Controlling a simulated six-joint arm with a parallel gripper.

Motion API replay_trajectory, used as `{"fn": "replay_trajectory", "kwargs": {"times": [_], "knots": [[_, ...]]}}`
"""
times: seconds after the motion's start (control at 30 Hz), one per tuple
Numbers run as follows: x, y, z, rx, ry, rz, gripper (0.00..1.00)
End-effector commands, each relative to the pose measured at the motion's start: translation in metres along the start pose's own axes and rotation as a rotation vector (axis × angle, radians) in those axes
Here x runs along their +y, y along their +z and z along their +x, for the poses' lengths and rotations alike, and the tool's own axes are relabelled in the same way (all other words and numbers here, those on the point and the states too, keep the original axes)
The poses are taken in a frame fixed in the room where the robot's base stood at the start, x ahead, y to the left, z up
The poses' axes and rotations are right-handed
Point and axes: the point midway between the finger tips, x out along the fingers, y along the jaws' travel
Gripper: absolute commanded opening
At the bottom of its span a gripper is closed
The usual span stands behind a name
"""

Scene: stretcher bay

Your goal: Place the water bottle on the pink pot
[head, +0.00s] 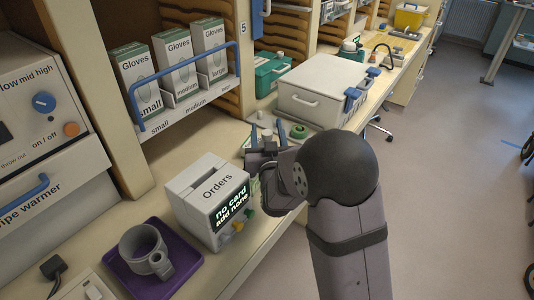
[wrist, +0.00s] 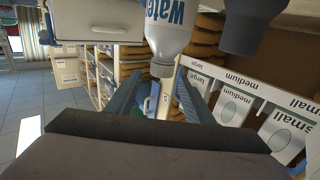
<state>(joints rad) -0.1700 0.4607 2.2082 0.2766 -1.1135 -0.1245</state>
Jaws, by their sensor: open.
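The water bottle (wrist: 170,30) shows at the top of the wrist view, white and blue-lettered, cut off by the frame edge. Its neck and cap end points toward the space between my fingers. My gripper (wrist: 158,92) is open, with one finger on each side of that space and nothing held between them. In the head view, my gripper (head: 265,142) is over the counter, right of the orders box. I cannot clearly make out the bottle there; my gripper and wrist cover part of that spot. I see no pink pot in either view.
The orders box (head: 212,203) stands close left of my gripper. A purple tray (head: 186,265) holds a grey mug (head: 137,246). A glove rack (head: 190,105) is behind, a white drawer box (head: 318,85) beyond. A dark grey object (wrist: 243,25) is beside the bottle.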

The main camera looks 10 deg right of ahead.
Motion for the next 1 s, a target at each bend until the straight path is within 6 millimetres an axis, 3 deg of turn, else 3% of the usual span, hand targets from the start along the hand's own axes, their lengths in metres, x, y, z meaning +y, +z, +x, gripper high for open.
{"fn": "replay_trajectory", "kwargs": {"times": [0.43,0.8,1.0], "knots": [[0.000,0.016,0.000,-0.003,0.000,-0.001,0.48],[0.000,0.013,0.042,0.000,0.000,0.000,0.48],[0.000,0.015,0.050,-0.001,0.000,0.000,0.48]]}}
